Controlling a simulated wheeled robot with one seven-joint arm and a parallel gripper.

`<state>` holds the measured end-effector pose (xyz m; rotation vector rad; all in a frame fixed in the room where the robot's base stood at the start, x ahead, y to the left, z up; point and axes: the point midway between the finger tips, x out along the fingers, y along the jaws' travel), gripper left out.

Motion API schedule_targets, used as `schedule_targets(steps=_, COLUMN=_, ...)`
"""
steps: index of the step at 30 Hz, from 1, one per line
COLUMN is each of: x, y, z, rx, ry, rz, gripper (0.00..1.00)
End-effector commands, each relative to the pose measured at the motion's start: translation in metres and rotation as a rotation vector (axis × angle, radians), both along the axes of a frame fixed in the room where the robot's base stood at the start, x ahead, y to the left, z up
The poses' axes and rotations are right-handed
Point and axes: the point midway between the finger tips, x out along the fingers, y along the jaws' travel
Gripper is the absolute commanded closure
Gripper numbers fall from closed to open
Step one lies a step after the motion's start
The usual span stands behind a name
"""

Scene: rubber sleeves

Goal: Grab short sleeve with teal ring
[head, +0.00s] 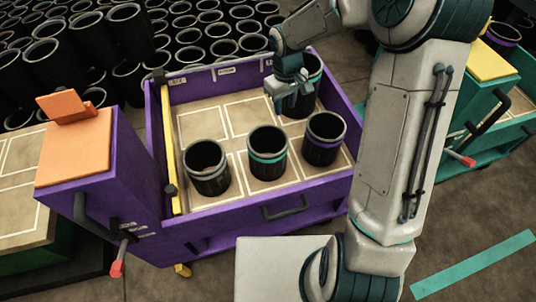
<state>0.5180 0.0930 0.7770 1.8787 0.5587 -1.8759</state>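The short black sleeve with a teal ring (267,168) stands upright in the middle of the front row in the purple cart. My gripper (287,106) hangs above the cart, behind and slightly right of this sleeve and apart from it. Its fingers look spread, with nothing seen between them. A black sleeve with a pale ring (208,180) stands to the left, and one with a purple ring (323,152) to the right. Another black sleeve (312,80) stands behind, partly hidden by my gripper; its ring is hard to make out.
The purple cart (230,213) has raised walls, a yellow bar (169,150) on its left and an orange-topped post (75,150). Its back left floor is clear. Many black sleeves (190,55) stand behind. A teal cart (490,125) is at right.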

Motion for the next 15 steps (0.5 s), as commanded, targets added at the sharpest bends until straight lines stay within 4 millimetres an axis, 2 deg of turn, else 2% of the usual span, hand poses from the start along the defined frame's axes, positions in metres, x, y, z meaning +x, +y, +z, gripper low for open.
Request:
schedule_targets(steps=7, x=0.006, y=0.005, z=-0.033, rx=0.015, ry=0.010, rz=0.020, gripper=0.67)
schedule_targets(steps=15, x=0.005, y=0.005, z=-0.084, rx=0.015, ry=0.010, rz=0.019, gripper=0.67)
